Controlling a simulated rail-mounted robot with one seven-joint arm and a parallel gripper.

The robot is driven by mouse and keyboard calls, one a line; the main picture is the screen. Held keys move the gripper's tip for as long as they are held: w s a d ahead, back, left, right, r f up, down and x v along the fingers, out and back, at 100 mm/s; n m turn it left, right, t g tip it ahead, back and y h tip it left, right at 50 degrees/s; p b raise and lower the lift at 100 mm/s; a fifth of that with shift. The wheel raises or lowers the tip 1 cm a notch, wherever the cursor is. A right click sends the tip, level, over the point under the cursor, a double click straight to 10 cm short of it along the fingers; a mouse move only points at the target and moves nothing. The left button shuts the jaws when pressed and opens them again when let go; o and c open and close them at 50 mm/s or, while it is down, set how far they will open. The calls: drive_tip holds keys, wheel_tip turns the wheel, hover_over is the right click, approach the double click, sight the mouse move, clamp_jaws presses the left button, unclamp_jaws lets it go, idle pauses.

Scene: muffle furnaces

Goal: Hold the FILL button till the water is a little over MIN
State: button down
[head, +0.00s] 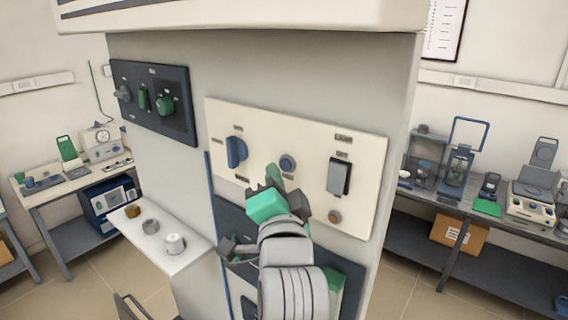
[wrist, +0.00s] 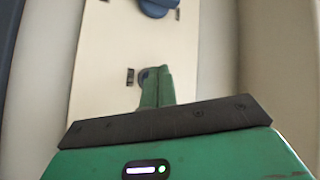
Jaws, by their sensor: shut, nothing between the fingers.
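My gripper (head: 273,174) is shut and empty in front of the cream control panel (head: 310,140). In the head view its fingertips are just left of and below a round blue button (head: 287,163). In the wrist view the closed green fingers (wrist: 157,72) overlap a round blue-grey button (wrist: 145,76) and partly hide it. I cannot tell whether they touch it. The small labels are too blurred to read, so I cannot tell which button is FILL. No water level or MIN mark can be made out.
The panel also carries a blue knob (head: 236,152), a dark rocker switch (head: 338,177) and an orange-brown button (head: 334,216). A dark panel with green controls (head: 164,105) is at the upper left.

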drive_tip(key=s+a, duration=0.1)
drive_tip(key=s, duration=0.1)
drive_tip(key=s+a+p, duration=0.1)
drive_tip(key=a, duration=0.1)
drive_tip(key=shift+s+a, duration=0.2)
drive_tip(key=shift+s, duration=0.15)
idle(0.3)
drive_tip(key=s+r+n+t+p, duration=0.1)
drive_tip(key=s+r+n, duration=0.4)
drive_tip(key=s, duration=0.6)
drive_tip(key=s+r+n+t, duration=0.3)
drive_tip(key=s+r+n, duration=0.3)
drive_tip(key=s+r, duration=0.3)
drive_tip(key=shift+s+d+r+p, duration=0.15)
drive_tip(key=shift+s+p, duration=0.25)
drive_tip(key=shift+s, duration=0.8)
drive_tip(key=c, duration=2.2)
unclamp_jaws()
